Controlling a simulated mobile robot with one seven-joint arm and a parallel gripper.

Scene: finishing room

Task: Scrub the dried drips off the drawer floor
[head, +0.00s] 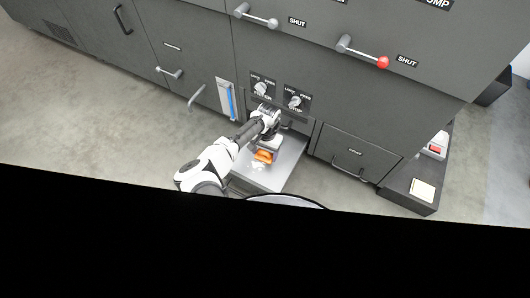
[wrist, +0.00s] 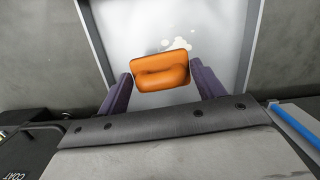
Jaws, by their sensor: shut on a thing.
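My gripper (wrist: 162,85) is shut on an orange scrubber (wrist: 161,68), with one dark finger on each side of it. In the head view the orange scrubber (head: 263,156) is below my gripper, over the open drawer (head: 283,176). In the wrist view the pale drawer floor (wrist: 222,40) lies beneath the scrubber. Whitish dried drips (wrist: 178,43) show on the floor just beyond the scrubber's far edge. Whether the scrubber touches the floor I cannot tell. The floor under the scrubber and gripper is hidden.
The dark cabinet front (head: 195,60) stands behind the drawer, with two dials (head: 262,88) above it. A lever with a red knob (head: 383,62) sticks out higher up. A low dark shelf (head: 408,195) stands at the right. Concrete floor (head: 100,135) is open at the left.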

